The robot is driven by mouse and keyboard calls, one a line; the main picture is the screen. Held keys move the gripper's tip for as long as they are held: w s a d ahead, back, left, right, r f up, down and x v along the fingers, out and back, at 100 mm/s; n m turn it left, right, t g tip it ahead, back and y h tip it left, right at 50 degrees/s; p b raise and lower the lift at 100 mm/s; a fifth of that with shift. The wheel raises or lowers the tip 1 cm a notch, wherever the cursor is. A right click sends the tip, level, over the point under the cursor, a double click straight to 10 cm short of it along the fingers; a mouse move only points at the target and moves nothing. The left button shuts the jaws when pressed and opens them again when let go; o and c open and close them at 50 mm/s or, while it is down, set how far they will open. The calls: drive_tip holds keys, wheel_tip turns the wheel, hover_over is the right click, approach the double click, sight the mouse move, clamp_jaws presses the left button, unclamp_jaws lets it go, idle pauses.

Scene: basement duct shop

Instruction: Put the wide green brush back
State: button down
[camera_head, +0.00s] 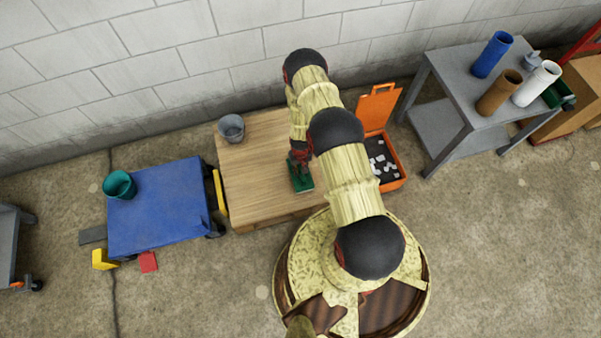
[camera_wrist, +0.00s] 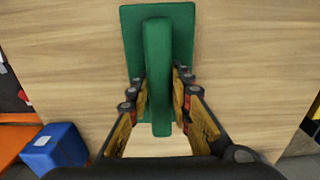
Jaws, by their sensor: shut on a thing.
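The wide green brush (camera_wrist: 183,25) has a flat rectangular head and a raised green handle. In the wrist view my gripper (camera_wrist: 159,95) is shut on the handle, with a finger on each side. In the head view the brush (camera_head: 303,184) is at the front part of the wooden table (camera_head: 250,182), below my gripper (camera_head: 299,158). I cannot tell whether it touches the tabletop. The underside of the brush is hidden.
A grey bucket (camera_head: 231,128) stands at the table's back left. An open orange case (camera_head: 393,180) is to the right, partly behind my arm. A blue-topped cart (camera_head: 155,215) with a teal bucket (camera_head: 118,184) is at left. A grey table (camera_head: 455,75) holds blue, brown and white cylinders.

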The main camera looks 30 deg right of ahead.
drive_tip(key=shift+s+f, duration=0.1)
drive_tip(key=shift+f, duration=1.1)
drive_tip(key=shift+f, duration=0.15)
drive_tip(key=c, duration=1.6)
unclamp_jaws()
